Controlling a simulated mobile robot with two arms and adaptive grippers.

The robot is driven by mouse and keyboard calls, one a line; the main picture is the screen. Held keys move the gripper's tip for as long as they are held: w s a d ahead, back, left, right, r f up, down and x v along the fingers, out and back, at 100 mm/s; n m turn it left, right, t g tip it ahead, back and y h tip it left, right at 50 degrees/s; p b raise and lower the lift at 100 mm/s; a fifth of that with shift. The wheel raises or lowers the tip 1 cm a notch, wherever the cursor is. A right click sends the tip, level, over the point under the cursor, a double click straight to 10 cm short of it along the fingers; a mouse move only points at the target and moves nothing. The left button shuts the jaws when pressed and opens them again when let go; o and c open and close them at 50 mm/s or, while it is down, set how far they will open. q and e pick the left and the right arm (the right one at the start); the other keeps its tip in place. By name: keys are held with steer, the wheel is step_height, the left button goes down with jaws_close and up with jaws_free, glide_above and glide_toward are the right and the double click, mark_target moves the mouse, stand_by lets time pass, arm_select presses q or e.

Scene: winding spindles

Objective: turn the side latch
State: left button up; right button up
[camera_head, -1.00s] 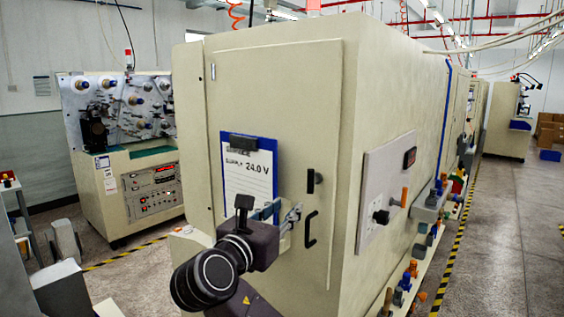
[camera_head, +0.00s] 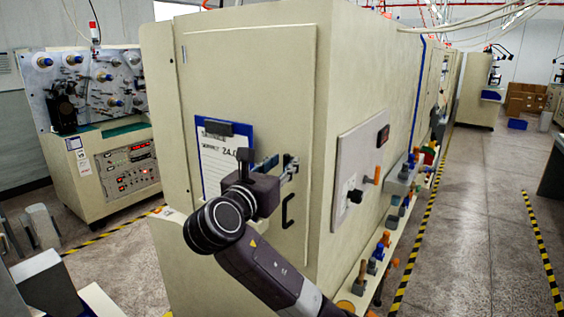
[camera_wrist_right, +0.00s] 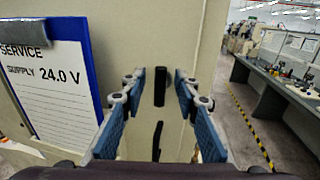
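The side latch is a small black upright bar on the beige cabinet door; it shows in the right wrist view (camera_wrist_right: 160,86), upright between my fingers. In the head view it is largely hidden behind the fingertips. My right gripper (camera_head: 279,167) is in front of the door at the latch's height; it also shows in the wrist view (camera_wrist_right: 160,78). Its blue-padded fingers are spread, one on each side of the latch, with visible gaps. I cannot tell how far the tips are from the door. My left gripper is not in view.
A black door handle (camera_head: 287,211) is just below the latch. A blue clipboard (camera_head: 198,165) hangs left of my gripper. A grey panel with a knob (camera_head: 355,196) is on the cabinet's right face. The aisle (camera_head: 470,220) at right is clear.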

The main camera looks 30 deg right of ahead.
steer(key=shift+c, duration=0.7)
jaws_close()
steer(key=shift+f+m, duration=0.1)
steer(key=shift+m, duration=0.2)
steer(key=shift+s+d+f+m+g+h+b, duration=0.15)
steer(key=shift+f+m+g+h+b, duration=0.35)
steer(key=shift+m+b, duration=2.4)
steer(key=shift+s+f+m+g+h+b, duration=0.25)
steer(key=shift+m+h+b, duration=0.5)
steer(key=shift+m+b, duration=2.2)
steer(key=shift+d+f+m+g+h+b, duration=0.15)
steer(key=shift+m+g+h+b, duration=0.4)
steer(key=shift+m+b, duration=2.35)
steer(key=shift+a+m+p, duration=0.1)
steer(key=shift+m+p, duration=1.05)
steer(key=shift+m, duration=0.1)
steer(key=shift+o, duration=0.7)
jaws_free()
